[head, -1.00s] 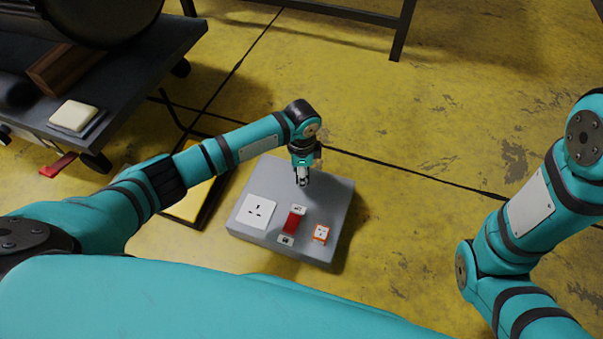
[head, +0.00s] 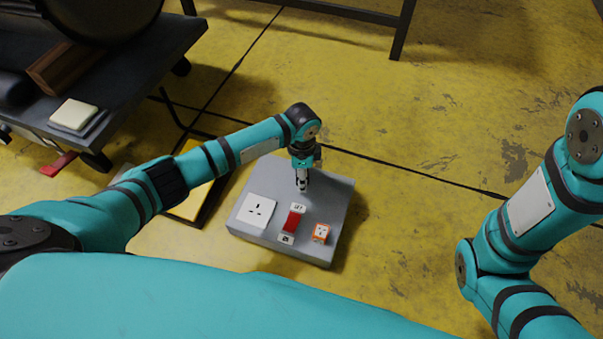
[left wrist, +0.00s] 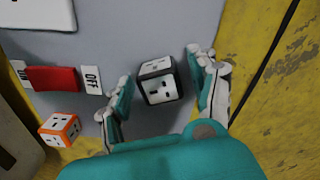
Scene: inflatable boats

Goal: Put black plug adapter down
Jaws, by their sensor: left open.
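The black plug adapter (left wrist: 160,81), a small cube with a white socket face and dark sides, is on the grey box top in the left wrist view. My left gripper (left wrist: 158,72) is open, with one finger on each side of the adapter and a visible gap to each. In the head view, my left gripper (head: 302,184) points down at the far part of the grey box (head: 335,205). The adapter is hard to make out there. My right gripper is out of view; only its arm shows at the right.
The box carries a white socket plate (head: 256,210), a red switch (head: 293,219) between ON and OFF labels, and an orange-edged adapter (head: 320,233). A dark cart (head: 150,62) stands at the upper left. Yellow floor is clear right of the box.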

